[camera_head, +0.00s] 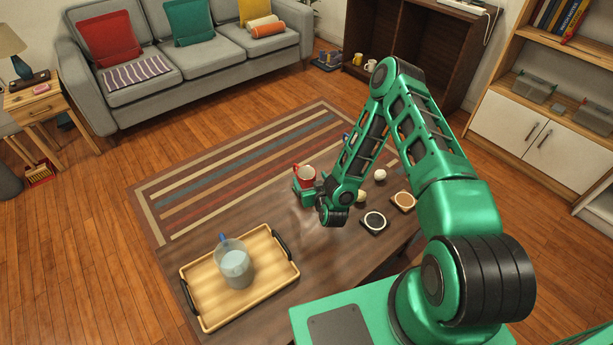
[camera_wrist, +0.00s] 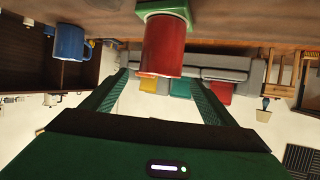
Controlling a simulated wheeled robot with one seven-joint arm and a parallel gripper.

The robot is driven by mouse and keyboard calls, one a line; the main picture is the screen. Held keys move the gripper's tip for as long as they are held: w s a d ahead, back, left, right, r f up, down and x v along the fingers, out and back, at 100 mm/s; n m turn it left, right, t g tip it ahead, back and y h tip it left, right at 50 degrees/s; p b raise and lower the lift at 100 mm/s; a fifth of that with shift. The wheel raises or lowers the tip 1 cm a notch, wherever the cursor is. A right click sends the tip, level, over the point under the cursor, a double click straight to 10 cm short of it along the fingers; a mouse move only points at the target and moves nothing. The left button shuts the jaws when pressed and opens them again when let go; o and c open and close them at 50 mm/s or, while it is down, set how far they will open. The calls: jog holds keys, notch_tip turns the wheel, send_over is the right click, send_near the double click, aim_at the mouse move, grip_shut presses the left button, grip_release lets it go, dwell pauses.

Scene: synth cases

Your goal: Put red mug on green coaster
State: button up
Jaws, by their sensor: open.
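The red mug (camera_head: 307,174) stands on the coffee table, partly hidden by my gripper (camera_head: 306,190) in the head view. In the wrist view, which is upside down, the red mug (camera_wrist: 164,48) sits upright on the green coaster (camera_wrist: 163,8). My gripper (camera_wrist: 160,82) is open, its two green fingers apart on either side of the mug's line. The mug is just ahead of the fingertips, with no clear contact showing. In the head view I cannot clearly tell the green coaster from my green gripper.
A blue mug (camera_wrist: 70,42) stands near the red one. A dark coaster (camera_head: 374,221), an orange-brown coaster (camera_head: 403,201) and a small white round object (camera_head: 380,175) lie right of my gripper. A wooden tray (camera_head: 205,313) holding a pitcher (camera_head: 235,265) is at the table's left.

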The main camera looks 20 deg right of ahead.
jog(key=shift+v, duration=2.2)
jog(key=w+d+r+n+g, duration=0.2)
jog(key=d+r+g, duration=0.2)
jog(key=d+r, duration=0.6)
jog(key=s+d+r+m+g+h, duration=0.1)
jog(key=s+d+r+g, duration=0.1)
jog(key=s+d+r, duration=0.4)
jog(key=s+d+r+m+g+h, duration=0.1)
jog(key=s+d+r+g, duration=0.2)
jog(key=r, duration=0.5)
jog(key=s+r+m+g, duration=0.1)
jog(key=s+r, duration=0.4)
jog(key=s, duration=0.5)
jog(key=s+a+r+m+g+y, duration=0.1)
jog(key=s+r+m+g, duration=0.1)
jog(key=s+r, duration=0.4)
jog(key=s+r+m+g+y, duration=0.1)
jog(key=s+r+m, duration=0.2)
jog(key=s, duration=1.2)
notch_tip(320, 180, up, 3)
jog(key=shift+s+a+f+g, duration=0.2)
jog(key=shift+s+a+g, duration=0.1)
jog(key=shift+w, duration=0.15)
